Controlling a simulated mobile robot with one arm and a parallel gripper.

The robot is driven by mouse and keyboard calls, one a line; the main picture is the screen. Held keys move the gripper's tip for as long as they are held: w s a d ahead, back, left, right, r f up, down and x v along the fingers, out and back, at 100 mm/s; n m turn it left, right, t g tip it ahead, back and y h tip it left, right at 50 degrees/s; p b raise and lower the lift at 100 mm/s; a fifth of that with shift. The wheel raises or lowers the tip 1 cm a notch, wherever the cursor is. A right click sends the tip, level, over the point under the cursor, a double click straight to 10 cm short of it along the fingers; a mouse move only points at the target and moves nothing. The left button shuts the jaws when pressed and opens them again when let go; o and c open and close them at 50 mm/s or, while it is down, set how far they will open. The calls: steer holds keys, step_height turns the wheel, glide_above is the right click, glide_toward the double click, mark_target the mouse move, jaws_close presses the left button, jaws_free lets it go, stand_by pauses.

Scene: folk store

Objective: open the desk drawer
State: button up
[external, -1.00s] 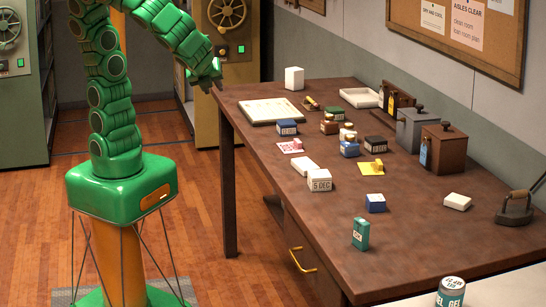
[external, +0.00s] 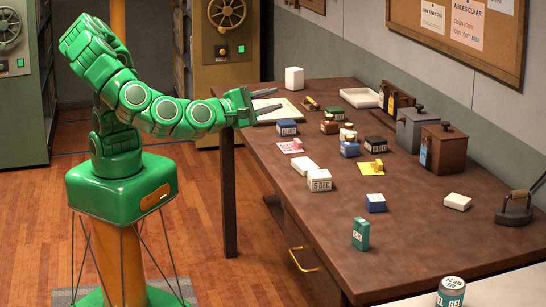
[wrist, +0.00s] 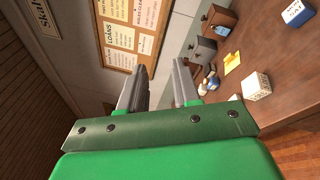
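The desk drawer (external: 296,249) is in the front side of the brown desk (external: 420,235), low and toward the near end. Its brass handle (external: 302,260) shows in the external view, and the drawer looks closed. My gripper (external: 268,100) is over the far left edge of the desk, well away from the handle and higher than it. Its two grey fingers stand apart with nothing between them. In the wrist view my gripper (wrist: 160,85) points across the desktop toward the wall. The drawer and handle are not seen there.
The desktop holds a writing board (external: 285,115), several small boxes and jars, a grey box (external: 415,130), a brown box (external: 444,147) and a flat iron (external: 515,209). A teal box (external: 361,234) stands above the drawer. The floor (external: 215,270) left of the drawer is clear.

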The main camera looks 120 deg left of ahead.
steer(key=w+d+f+m+t+h, duration=0.25)
steer(key=w+d+m+t, duration=0.2)
steer(key=d+m, duration=0.4)
glide_toward(296, 259)
steer(key=x, duration=0.2)
steer(key=shift+n+y, duration=0.25)
steer(key=shift+n, duration=0.1)
steer(key=shift+f+x, duration=0.2)
steer(key=shift+x, duration=1.75)
steer(key=shift+f+x, duration=0.2)
steer(key=shift+x, duration=1.8)
steer(key=shift+c, duration=0.5)
jaws_close()
